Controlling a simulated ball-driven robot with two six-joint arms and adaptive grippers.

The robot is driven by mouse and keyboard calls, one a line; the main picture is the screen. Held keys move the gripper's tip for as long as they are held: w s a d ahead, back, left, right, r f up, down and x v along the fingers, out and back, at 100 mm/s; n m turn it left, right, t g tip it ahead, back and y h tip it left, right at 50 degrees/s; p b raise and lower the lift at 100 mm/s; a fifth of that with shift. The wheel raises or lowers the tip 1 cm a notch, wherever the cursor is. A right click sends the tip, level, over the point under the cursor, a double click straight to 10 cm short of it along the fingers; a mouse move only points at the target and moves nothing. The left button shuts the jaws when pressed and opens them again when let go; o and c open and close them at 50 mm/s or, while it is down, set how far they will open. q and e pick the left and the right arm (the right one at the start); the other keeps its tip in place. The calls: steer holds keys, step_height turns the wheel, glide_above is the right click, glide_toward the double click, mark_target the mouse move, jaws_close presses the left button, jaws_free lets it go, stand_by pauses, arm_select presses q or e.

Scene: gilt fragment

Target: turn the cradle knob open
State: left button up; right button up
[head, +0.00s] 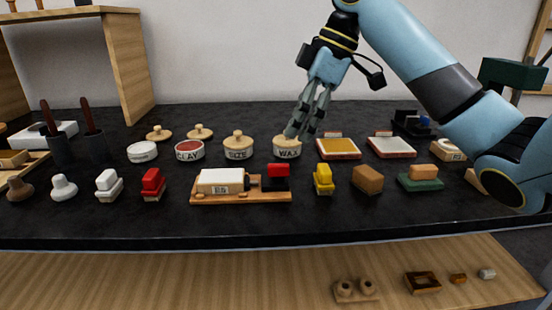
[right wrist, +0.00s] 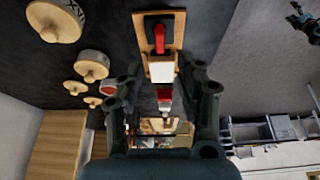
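The cradle is a wooden board (head: 240,198) near the front middle of the dark bench, bearing a white labelled block (head: 221,181). At its right end is a black block (head: 275,184) with a red knob (head: 277,169) on top. The right wrist view shows the red knob (right wrist: 160,39) as a bar on the black block, beyond the fingertips and roughly centred between them. My right gripper (head: 299,134) points down behind and right of the knob, overlapping the WAX pot (head: 287,152) in the head view. Its fingers (right wrist: 163,88) are apart and empty.
Bare bench lies along the front edge (head: 240,225).

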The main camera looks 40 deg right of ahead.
mark_target(279, 164)
steer(key=x, duration=0.4)
steer(key=shift+b, duration=0.35)
steer(key=x, duration=0.4)
steer(key=shift+f+b, duration=0.2)
steer(key=shift+b, duration=0.15)
steer(key=shift+w+f, duration=0.1)
arm_select(q)
steer(key=shift+s+f, duration=0.15)
steer(key=shift+f, duration=0.65)
steer(key=shift+s, duration=0.15)
arm_select(e)
steer(key=shift+c, duration=0.3)
arm_select(q)
steer(key=shift+s, duration=0.4)
arm_select(e)
jaws_close()
